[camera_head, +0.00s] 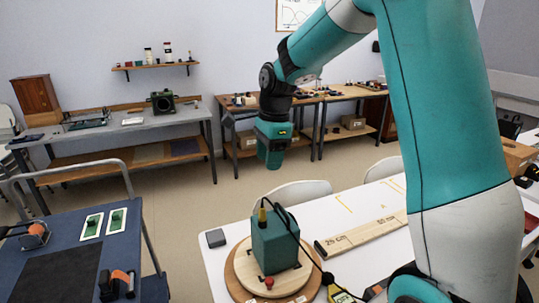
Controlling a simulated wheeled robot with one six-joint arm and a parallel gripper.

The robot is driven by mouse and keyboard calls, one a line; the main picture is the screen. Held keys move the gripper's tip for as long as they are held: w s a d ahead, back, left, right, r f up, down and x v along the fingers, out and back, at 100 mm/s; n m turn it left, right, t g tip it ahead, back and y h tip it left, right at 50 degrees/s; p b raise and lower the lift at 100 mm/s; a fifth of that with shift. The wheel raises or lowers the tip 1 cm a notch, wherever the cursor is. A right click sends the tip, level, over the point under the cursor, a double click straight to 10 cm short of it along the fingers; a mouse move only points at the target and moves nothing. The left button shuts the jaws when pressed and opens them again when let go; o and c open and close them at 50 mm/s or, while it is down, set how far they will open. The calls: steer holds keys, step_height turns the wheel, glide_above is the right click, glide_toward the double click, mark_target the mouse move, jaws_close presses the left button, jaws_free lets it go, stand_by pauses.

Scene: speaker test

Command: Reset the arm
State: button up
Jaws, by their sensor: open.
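My gripper (271,160) hangs from my teal and white arm, pointing down, near the middle of the view. It is open, and nothing shows in it. Below it in the picture is a white table (219,267) with a teal box-shaped speaker (274,243) on a round wooden turntable (245,272). The gripper is well clear of the speaker and touches nothing that I can see. My upper arm hides part of the right side.
A wooden ruler board (365,233) and a small dark block (215,238) lie on the white table. A dark cable runs by the speaker. A blue cart (65,245) stands at the left. Benches (180,120) line the back wall; open floor lies between.

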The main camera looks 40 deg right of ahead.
steer(key=shift+r, duration=0.55)
steer(key=s+a+r+n+y, duration=0.1)
steer(key=s+a+n, duration=0.9)
steer(key=s+n, duration=0.2)
steer(key=s+a+r+n+y, duration=0.1)
steer(key=s+a+n, duration=0.8)
steer(key=s+n, duration=0.4)
steer(key=shift+s+a+r+n+y, duration=0.2)
steer(key=shift+a+n+y, duration=0.2)
steer(key=shift+n, duration=0.8)
